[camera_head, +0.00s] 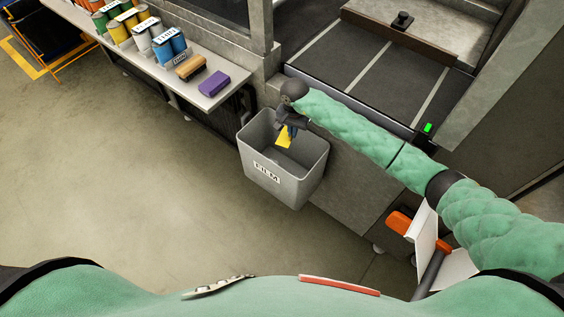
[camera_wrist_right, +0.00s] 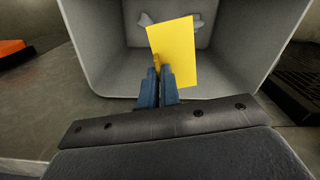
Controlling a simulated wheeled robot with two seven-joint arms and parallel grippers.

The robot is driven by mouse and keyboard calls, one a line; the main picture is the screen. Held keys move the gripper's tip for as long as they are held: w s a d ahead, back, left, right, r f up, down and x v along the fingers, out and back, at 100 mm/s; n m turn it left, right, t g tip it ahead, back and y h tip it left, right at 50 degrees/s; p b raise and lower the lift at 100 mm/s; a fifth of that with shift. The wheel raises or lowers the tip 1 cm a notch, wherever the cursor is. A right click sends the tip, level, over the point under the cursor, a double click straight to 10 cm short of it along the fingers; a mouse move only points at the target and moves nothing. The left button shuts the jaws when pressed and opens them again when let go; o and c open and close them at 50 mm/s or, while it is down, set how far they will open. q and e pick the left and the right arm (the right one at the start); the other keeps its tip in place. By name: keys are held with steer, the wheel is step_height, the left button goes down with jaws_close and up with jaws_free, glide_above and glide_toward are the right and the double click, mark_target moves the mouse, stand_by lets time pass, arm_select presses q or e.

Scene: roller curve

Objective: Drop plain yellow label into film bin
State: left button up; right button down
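The plain yellow label (camera_head: 284,138) is held by my right gripper (camera_head: 290,130), over the mouth of the grey film bin (camera_head: 300,190). In the right wrist view the yellow label (camera_wrist_right: 175,52) is pinched at its lower left edge between the blue fingertips (camera_wrist_right: 159,75) of the right gripper. The bin's inside (camera_wrist_right: 105,60) lies beyond the label, with some pale scraps (camera_wrist_right: 196,22) at the far end. The front of the bin carries a white FILM sign (camera_head: 267,172). My left gripper is not in view.
A shelf (camera_head: 215,95) at upper left holds several coloured cans (camera_head: 168,45), a brown brush-like block (camera_head: 190,67) and a purple block (camera_head: 213,84). A grey cabinet stands right of the bin. An orange-handled thing (camera_head: 399,222) is at lower right. The floor left of the bin is clear.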

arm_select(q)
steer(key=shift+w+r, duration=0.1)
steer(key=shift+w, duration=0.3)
arm_select(e)
steer(key=shift+f, duration=1.1)
steer(key=c, duration=1.6)
jaws_free()
steer(key=shift+o, duration=0.2)
steer(key=shift+r, duration=0.1)
